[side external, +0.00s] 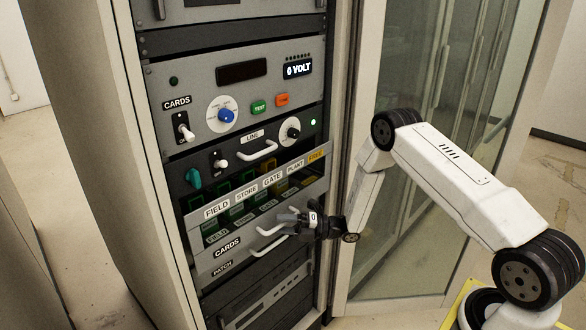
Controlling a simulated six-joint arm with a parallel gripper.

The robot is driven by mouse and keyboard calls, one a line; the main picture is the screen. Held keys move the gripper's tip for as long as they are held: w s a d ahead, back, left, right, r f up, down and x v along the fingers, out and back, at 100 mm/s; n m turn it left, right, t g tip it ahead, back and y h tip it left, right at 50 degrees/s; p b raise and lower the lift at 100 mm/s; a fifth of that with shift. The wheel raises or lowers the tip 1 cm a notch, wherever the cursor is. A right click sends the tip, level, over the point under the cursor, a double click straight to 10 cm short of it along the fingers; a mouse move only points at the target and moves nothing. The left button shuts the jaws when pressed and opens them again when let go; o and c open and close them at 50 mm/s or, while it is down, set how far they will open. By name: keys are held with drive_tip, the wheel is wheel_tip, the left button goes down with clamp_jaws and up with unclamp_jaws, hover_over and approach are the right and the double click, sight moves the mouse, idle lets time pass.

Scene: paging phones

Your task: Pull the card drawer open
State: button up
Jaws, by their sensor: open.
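The card drawer (248,241), a grey front labelled CARDS, sits low in the rack in the side external view.
A second pale handle (268,246) is just below, near the PATCH label (222,268). Above are the LINE panel's handle (258,151), knobs and switches. The rack's right frame (341,160) and a glass-doored cabinet (400,75) stand close to my arm.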

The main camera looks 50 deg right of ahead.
drive_tip(key=shift+w+a, duration=0.1)
clamp_jaws()
idle(1.5)
